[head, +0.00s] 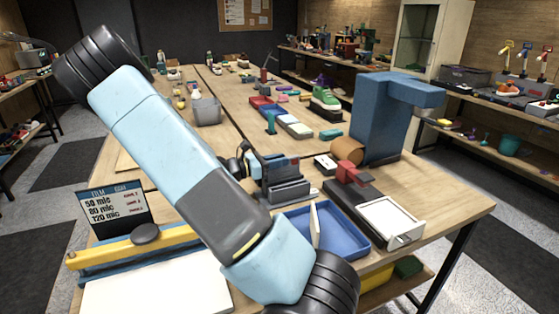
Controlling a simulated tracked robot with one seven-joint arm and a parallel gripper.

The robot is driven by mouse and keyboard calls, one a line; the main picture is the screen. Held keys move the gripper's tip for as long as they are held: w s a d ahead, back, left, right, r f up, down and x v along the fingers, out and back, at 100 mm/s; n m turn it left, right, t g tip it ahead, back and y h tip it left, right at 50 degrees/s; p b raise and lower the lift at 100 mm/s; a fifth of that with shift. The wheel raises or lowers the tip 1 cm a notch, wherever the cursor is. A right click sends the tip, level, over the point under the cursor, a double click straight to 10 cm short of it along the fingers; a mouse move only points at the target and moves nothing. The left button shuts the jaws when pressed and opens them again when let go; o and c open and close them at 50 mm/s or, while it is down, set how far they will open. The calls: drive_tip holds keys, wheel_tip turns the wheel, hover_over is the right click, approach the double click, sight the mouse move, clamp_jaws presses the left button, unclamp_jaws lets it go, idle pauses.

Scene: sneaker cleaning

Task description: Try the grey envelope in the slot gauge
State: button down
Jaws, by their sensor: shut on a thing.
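My light-blue arm crosses the view from upper left to bottom centre. No grey envelope can be picked out with certainty. A dark grey stepped block with slots (287,188), which may be the slot gauge, stands on the table just right of the arm. The arm hides part of the table beside it. A thin cream panel (315,226) stands nearly upright in the blue tray (348,236).
A device with a white plate (391,219) and a blue post (377,125) stand at right. A film chart (114,208) and yellow bar (120,251) are at left. A green sneaker (325,97) and grey bin (207,111) stand farther back. The table's right corner is bare.

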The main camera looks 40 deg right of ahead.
drive_tip(key=shift+f, duration=1.75)
idle(0.5)
drive_tip(key=c, duration=0.9)
unclamp_jaws()
drive_tip(key=v, duration=1.2)
